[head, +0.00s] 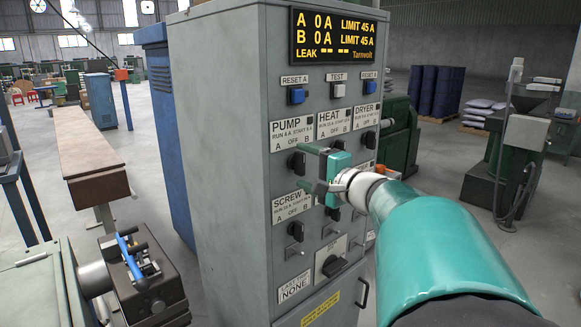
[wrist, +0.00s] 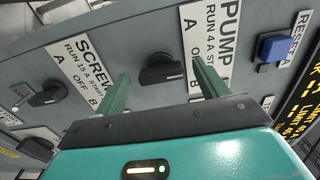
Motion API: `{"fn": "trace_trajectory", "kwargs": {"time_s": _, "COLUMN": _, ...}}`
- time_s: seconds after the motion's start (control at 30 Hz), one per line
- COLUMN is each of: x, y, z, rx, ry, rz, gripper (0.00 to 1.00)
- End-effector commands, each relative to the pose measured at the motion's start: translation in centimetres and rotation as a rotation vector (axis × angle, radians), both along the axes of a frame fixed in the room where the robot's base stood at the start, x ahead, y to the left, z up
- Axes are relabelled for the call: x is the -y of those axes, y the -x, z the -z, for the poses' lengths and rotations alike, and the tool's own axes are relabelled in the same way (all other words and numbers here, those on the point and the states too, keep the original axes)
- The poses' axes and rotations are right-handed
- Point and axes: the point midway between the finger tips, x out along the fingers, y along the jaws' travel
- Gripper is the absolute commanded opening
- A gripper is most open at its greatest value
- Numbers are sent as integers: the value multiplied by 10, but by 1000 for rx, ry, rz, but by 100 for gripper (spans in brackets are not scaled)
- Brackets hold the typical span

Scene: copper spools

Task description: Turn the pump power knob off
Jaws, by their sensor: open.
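The pump power knob is a black rotary knob (head: 297,162) below the white PUMP label (head: 292,134), which is marked A, OFF and B. In the wrist view the knob (wrist: 160,73) shows between my two green fingers, with a gap on each side. I cannot tell for sure which mark its pointer faces. My gripper (head: 303,168) is open and empty in front of the panel, one finger above the knob and one below it in the head view. It also shows in the wrist view (wrist: 161,72), where one finger hides part of the PUMP label.
The SCREW knob (head: 296,230) is below, and the HEAT knob (head: 337,143) is to the right, close to my gripper. Blue reset buttons (head: 296,96) sit above. The display (head: 333,37) reads 0 A for A and B. A machine (head: 145,285) stands at lower left.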

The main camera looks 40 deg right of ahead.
Motion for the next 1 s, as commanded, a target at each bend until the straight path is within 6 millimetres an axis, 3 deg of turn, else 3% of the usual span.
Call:
{"fn": "trace_trajectory", "kwargs": {"time_s": 0.53, "x": 3, "y": 111, "z": 0, "rx": 2, "ry": 0, "rz": 2, "gripper": 73}}
{"fn": "trace_trajectory", "kwargs": {"time_s": 0.7, "x": 3, "y": 125, "z": 0, "rx": 1, "ry": 1, "rz": 0, "gripper": 73}}
{"fn": "trace_trajectory", "kwargs": {"time_s": 1.0, "x": 3, "y": 127, "z": 0, "rx": 1, "ry": 0, "rz": 0, "gripper": 73}}
